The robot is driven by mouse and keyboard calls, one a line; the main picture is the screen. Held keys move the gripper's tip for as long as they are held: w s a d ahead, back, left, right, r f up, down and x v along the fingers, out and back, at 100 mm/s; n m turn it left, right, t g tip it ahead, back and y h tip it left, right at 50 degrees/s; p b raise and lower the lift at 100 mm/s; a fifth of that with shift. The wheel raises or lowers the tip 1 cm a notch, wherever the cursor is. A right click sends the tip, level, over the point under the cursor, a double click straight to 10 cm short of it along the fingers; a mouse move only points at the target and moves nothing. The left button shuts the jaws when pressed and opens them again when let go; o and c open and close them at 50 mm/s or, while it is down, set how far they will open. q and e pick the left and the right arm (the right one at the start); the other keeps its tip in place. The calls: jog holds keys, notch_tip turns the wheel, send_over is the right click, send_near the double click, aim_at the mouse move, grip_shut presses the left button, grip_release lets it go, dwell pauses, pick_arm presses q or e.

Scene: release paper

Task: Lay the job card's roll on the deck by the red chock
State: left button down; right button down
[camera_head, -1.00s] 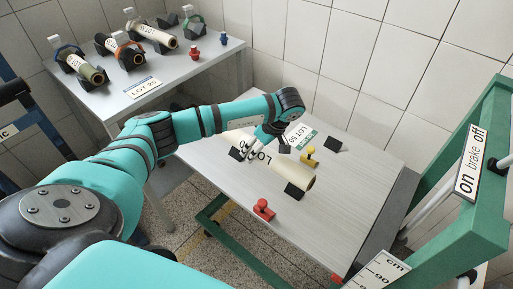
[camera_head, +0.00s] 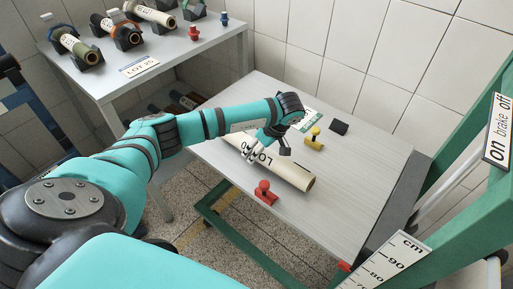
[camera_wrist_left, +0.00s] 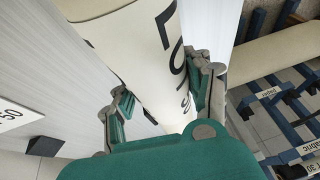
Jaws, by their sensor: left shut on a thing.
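A long cream roll (camera_head: 291,173) with black lettering starting "LO" lies lengthwise over the pale deck (camera_head: 345,205). My left gripper (camera_head: 254,153) is shut around its middle, partly covering the label. In the left wrist view the roll (camera_wrist_left: 138,50) runs between the two fingers (camera_wrist_left: 160,98). The red chock (camera_head: 265,192) stands just in front of the roll, close to it; I cannot tell whether they touch or whether the roll rests on the deck. The yellow chock (camera_head: 315,139) stands behind the roll. The right gripper is not in view.
A side table (camera_head: 100,85) at upper left carries several rolls on black cradles and a LOT 25 card (camera_head: 139,68). A green frame (camera_head: 440,190) borders the right side.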

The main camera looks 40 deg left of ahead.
pick_arm(q)
jog(key=shift+f, duration=0.4)
jog(key=shift+f+b, duration=0.25)
jog(key=shift+b, duration=0.1)
jog(key=shift+c, duration=2.3)
grip_release()
